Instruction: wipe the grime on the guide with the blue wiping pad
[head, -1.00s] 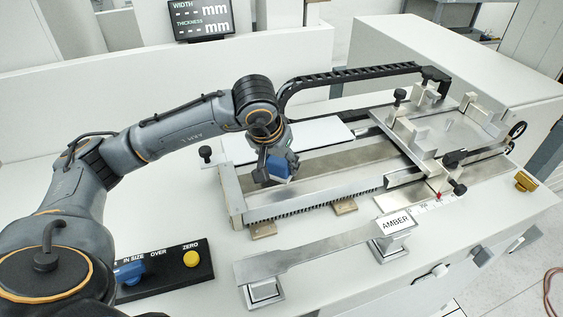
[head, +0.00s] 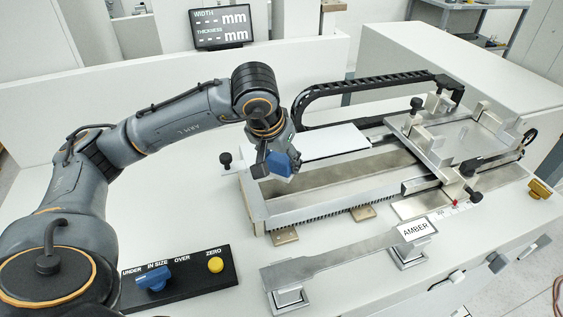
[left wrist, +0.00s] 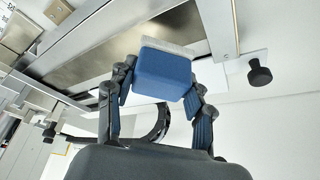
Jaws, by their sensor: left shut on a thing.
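The guide (head: 350,172) is a long brushed-metal channel in the machine's bed. Its metal surface also shows in the left wrist view (left wrist: 108,52). My left gripper (head: 275,168) is shut on the blue wiping pad (left wrist: 163,72), over the left end of the guide. The pad is a blue block with a pale grey layer on its far face. Whether that layer touches the metal, I cannot tell. I cannot make out distinct grime; the metal shows only uneven darker shading. My right gripper is out of view.
A clamp carriage (head: 430,150) sits across the right part of the bed. A black cable chain (head: 370,88) arches behind. In front are an AMBER-labelled metal specimen (head: 340,252) on stands and a black control panel (head: 180,278). A black knob (head: 226,159) stands at the bed's left end.

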